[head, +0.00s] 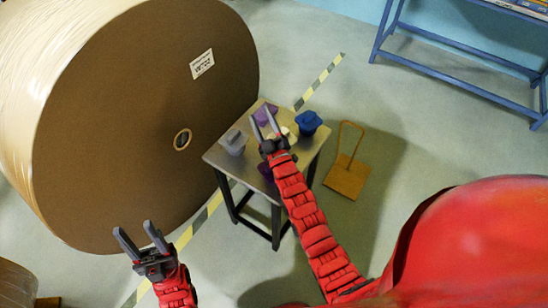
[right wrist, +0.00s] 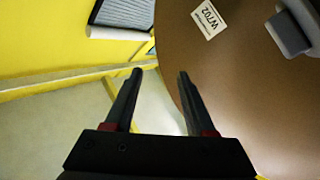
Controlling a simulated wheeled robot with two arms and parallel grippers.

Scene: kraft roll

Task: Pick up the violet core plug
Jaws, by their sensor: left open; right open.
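A second, darker purple thing (head: 265,172) is partly hidden beside my right wrist. My left gripper (head: 132,227) is open and empty, low in front of the big roll.
A grey plug (head: 234,143), a blue plug (head: 308,123) and whitish items (head: 291,134) partly behind my gripper share the tabletop. A huge kraft roll (head: 130,110) stands close at left. A brown handled stand (head: 347,178) is right of the table; a blue rack (head: 450,70) stands behind.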

